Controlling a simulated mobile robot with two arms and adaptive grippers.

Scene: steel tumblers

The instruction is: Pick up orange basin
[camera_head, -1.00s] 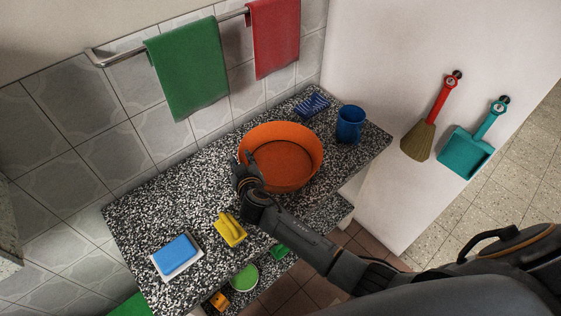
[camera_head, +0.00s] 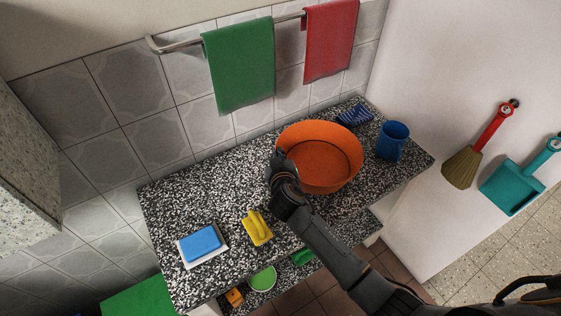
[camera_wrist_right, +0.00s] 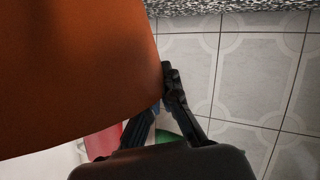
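The orange basin (camera_head: 335,150) is upright over the back of the speckled counter (camera_head: 170,205), and it seems slightly raised from it. My right gripper (camera_head: 281,168) is at the basin's left rim and appears shut on it. In the right wrist view the orange wall of the basin (camera_wrist_right: 75,75) fills the upper left. The fingers of my right gripper (camera_wrist_right: 170,95) meet at its rim, and one is partly hidden by the wall. My left gripper is not in view.
A blue cup (camera_head: 392,142) and a blue brush (camera_head: 355,116) stand close to the basin's right and back. A yellow brush (camera_head: 257,228) and a blue sponge (camera_head: 201,242) lie at the counter's front left. Green (camera_head: 238,65) and red (camera_head: 331,40) towels hang behind.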

